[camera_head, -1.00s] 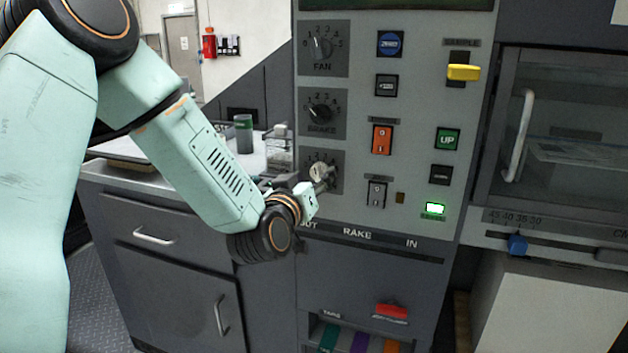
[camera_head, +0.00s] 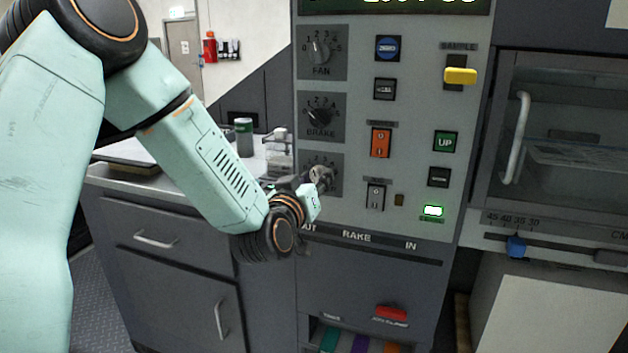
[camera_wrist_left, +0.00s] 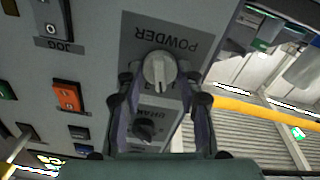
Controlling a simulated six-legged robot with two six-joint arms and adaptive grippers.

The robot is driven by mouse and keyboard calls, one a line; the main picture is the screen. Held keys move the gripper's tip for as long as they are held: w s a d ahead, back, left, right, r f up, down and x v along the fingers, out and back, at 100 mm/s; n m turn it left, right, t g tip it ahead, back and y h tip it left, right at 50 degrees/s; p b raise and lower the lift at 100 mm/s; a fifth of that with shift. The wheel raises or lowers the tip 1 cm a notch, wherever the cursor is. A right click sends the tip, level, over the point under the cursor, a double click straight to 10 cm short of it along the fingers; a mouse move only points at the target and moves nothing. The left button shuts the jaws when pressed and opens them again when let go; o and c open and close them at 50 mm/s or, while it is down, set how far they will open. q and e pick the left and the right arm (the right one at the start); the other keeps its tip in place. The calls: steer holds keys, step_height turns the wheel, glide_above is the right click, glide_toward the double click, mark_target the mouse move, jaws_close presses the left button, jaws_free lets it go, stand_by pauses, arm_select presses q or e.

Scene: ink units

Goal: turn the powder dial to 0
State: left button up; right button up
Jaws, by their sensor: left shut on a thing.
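The powder dial (camera_wrist_left: 159,70) is a round light-grey knob on a dark plate marked POWDER, upside down in the left wrist view. In the head view its plate (camera_head: 338,160) is the lowest of three dial plates, and the fingers mostly hide the knob. My left gripper (camera_head: 322,178) is shut on the dial, with its fingers on both sides of the knob in the left wrist view (camera_wrist_left: 159,85). Fingers and knob hide part of the scale, so I cannot tell which number it points to. My right gripper is not in view.
An orange switch (camera_head: 380,142) and a grey rocker switch (camera_head: 375,196) are to the right. A counter (camera_head: 150,180) with a dark cup (camera_head: 244,138) stands behind my left arm.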

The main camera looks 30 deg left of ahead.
arm_select(q)
steer(key=shift+n, duration=0.3)
steer(key=n+b, duration=0.1)
steer(key=n, duration=0.5)
steer(key=shift+f+b, duration=0.1)
steer(key=shift+b, duration=0.25)
steer(key=n+b, duration=0.1)
steer(key=n, duration=0.4)
steer(key=shift+b, duration=0.4)
steer(key=shift+n, duration=0.3)
steer(key=o, duration=1.2)
steer(key=shift+w, duration=0.1)
steer(key=shift+c, duration=0.2)
steer(key=v, duration=0.7)
steer(key=shift+s+d, duration=0.1)
steer(key=shift+s, duration=0.2)
